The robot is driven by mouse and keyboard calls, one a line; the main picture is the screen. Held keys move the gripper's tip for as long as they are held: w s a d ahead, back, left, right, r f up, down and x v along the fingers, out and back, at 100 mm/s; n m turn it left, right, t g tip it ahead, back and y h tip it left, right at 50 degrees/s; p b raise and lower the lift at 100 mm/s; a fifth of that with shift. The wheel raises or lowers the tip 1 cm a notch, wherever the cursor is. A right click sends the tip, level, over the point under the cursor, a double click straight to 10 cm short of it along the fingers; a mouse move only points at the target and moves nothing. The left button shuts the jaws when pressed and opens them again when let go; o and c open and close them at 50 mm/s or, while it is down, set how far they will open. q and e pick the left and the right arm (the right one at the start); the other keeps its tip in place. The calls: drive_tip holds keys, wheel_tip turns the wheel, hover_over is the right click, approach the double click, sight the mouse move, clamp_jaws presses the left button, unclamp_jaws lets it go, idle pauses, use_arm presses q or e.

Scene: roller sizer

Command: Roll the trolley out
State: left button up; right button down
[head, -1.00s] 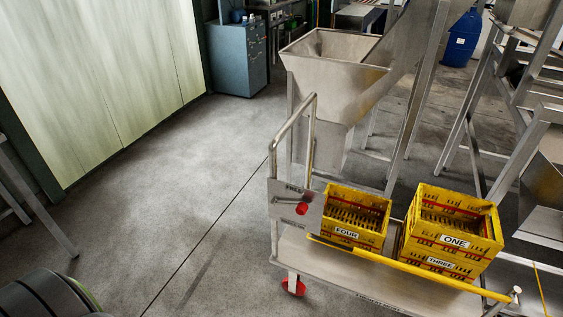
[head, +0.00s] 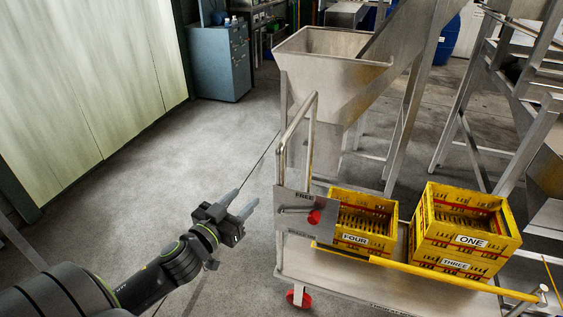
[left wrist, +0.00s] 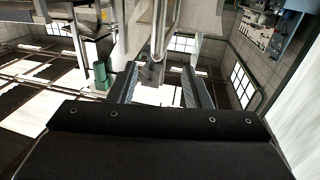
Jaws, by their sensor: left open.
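The trolley is a flat metal cart (head: 345,277) with a tall tube handle (head: 313,133) at its left end and a red-wheeled caster (head: 299,297) below. A metal plate (head: 297,208) on the handle bears the word FREE and a red knob (head: 314,217). A yellow bar (head: 420,270) runs along the near side. Yellow crates stand on the deck: FOUR (head: 362,226) and a stack of ONE (head: 473,240) over THREE (head: 455,265). My left gripper (head: 243,202) is open and empty, left of the plate and apart from it; its fingers show in the left wrist view (left wrist: 158,88). My right gripper is not in view.
A steel hopper (head: 325,70) on legs stands behind the trolley, with a metal frame (head: 480,110) at the right. A blue-grey cabinet (head: 220,62) and a blue barrel (head: 446,42) stand at the back. The floor (head: 150,185) left of the trolley is clear.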

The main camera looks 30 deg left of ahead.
sight(277, 164)
use_arm(q)
drive_tip(key=w, duration=0.8)
drive_tip(key=w+p, duration=0.1)
drive_tip(key=w, duration=0.8)
drive_tip(key=shift+w+a+r, duration=0.2)
clamp_jaws()
